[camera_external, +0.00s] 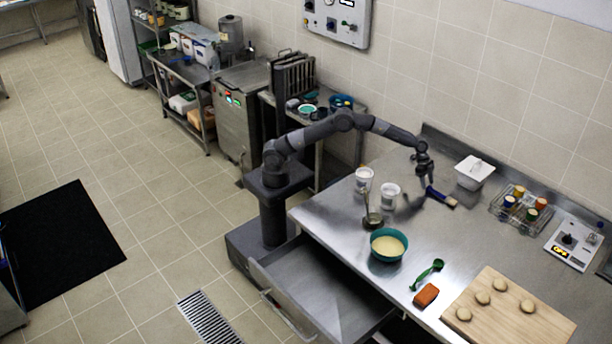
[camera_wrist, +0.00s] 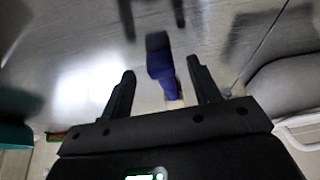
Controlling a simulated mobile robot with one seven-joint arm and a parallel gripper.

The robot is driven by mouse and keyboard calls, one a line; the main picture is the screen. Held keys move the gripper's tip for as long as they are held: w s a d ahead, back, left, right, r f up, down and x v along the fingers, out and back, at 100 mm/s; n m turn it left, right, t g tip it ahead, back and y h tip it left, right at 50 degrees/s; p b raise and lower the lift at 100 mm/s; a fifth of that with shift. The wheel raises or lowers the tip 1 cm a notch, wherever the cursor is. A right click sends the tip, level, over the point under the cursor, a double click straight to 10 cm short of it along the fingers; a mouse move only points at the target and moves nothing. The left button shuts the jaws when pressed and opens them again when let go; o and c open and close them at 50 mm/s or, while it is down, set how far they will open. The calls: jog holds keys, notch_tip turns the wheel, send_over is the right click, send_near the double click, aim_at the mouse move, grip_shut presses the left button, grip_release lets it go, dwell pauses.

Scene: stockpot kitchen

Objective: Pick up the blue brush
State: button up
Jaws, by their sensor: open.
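The blue brush (camera_external: 441,197) lies on the steel counter (camera_external: 330,222), near the wall side. In the wrist view the blue brush (camera_wrist: 161,66) shows ahead of the fingers, in line with the gap between them. My gripper (camera_external: 425,180) is just above the brush's left end in the outside view. In the wrist view my gripper (camera_wrist: 162,73) is open, with one finger on each side of the gap and nothing held. I cannot tell whether the fingers touch the brush.
A white tub (camera_external: 474,174) stands right of the brush, and a wire rack with several jars (camera_external: 520,203) beyond it. White cups (camera_external: 390,195), a teal bowl (camera_external: 388,246) and a green scoop (camera_external: 428,273) are on the counter. An open drawer (camera_external: 325,290) juts out in front.

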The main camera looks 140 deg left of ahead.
jog(key=shift+x, duration=1.1)
jog(key=shift+c, duration=0.5)
jog(key=c, duration=1)
jog(key=shift+o, duration=0.2)
jog(key=shift+r, duration=0.15)
